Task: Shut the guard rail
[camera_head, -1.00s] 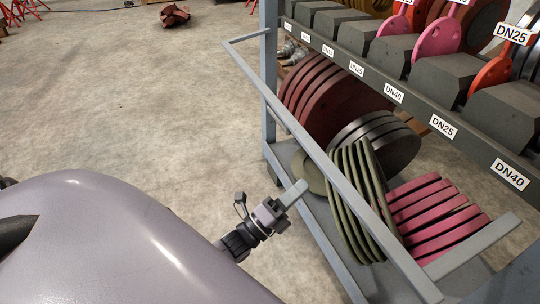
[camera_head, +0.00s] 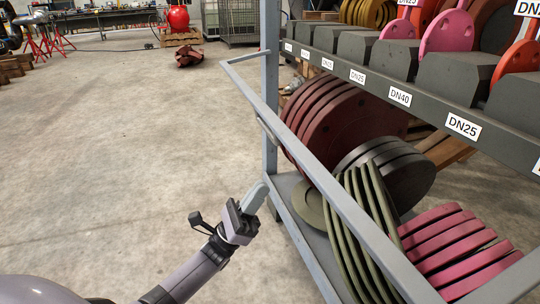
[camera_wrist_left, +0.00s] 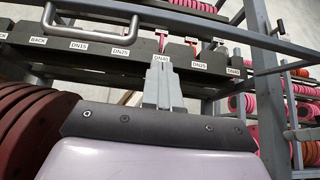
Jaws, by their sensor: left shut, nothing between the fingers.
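The guard rail (camera_head: 326,184) is a blue-grey bar in the head view. It runs slantwise across the front of the rack, from a bent far end at upper left to the lower right. It stands out from the shelf, with a gap between its far end and the rack's post. My left gripper (camera_head: 262,190) is shut and empty, fingers pointing up, left of the rail in the picture and apart from it. In the left wrist view its closed fingers (camera_wrist_left: 163,91) point toward the labelled shelf edge. My right gripper is not in view.
The rack's upright post (camera_head: 270,90) stands behind the rail. Dark red discs (camera_head: 345,125), green discs (camera_head: 350,230) and pink discs (camera_head: 460,250) lie on the lower shelf. A labelled shelf beam (camera_head: 430,110) crosses above. The concrete floor (camera_head: 120,150) at left is open.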

